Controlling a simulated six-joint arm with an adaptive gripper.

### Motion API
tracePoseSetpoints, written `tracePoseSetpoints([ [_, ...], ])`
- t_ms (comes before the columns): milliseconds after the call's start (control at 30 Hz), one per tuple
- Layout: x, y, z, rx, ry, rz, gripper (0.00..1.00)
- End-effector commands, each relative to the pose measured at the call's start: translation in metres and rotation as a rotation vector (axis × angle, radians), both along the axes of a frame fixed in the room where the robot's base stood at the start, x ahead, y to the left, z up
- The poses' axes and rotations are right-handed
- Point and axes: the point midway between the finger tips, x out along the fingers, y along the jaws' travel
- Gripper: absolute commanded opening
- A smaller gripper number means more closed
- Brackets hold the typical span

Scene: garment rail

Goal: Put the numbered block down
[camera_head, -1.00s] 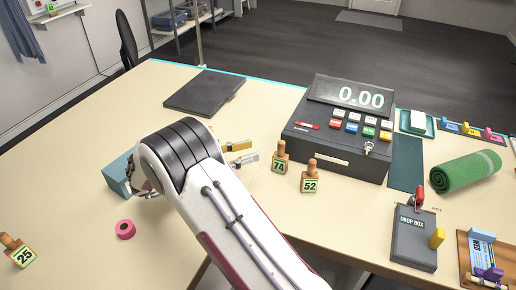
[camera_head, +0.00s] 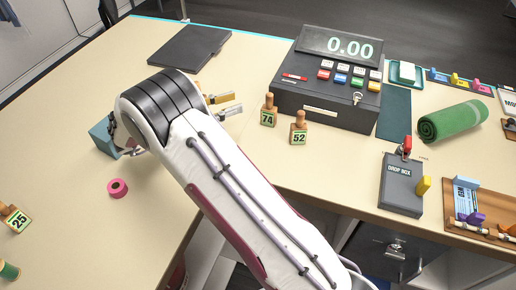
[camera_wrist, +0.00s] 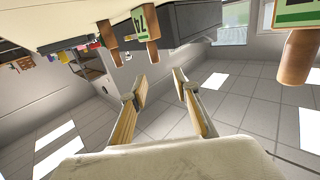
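Three wooden-handled numbered blocks are readable in the head view: block 74 (camera_head: 268,116), block 52 (camera_head: 299,133) and block 25 (camera_head: 15,219). Blocks 74 and 52 stand upright in front of the register; 25 is at the far left. My gripper (camera_head: 235,103) is level with the counter, pointing right toward 74, short of it. In the upside-down wrist view its fingers (camera_wrist: 160,80) are apart with nothing between them. That view also shows block 74 (camera_wrist: 145,17) ahead and a large numbered block (camera_wrist: 297,12) close by at top right, its number cut off.
The cash register (camera_head: 325,105) stands behind 74 and 52. A pink roll (camera_head: 117,188) lies left of my arm. A dark flat pad (camera_head: 188,45) lies at the back. A drop box (camera_head: 402,185) and green roll (camera_head: 452,121) are at right. The counter's left part is mostly clear.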

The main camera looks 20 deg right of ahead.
Motion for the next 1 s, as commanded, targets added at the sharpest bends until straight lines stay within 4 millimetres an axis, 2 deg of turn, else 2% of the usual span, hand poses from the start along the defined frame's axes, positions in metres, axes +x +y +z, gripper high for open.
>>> tracePoseSetpoints([
  [233,0.029,-0.012,0.022,0.060,-0.080,0.124,0.30],
  [500,0.079,-0.021,0.069,0.165,-0.206,0.377,0.30],
  [733,0.111,-0.014,0.113,0.249,-0.282,0.603,0.30],
  [1000,0.126,0.006,0.163,0.339,-0.322,0.862,0.30],
])
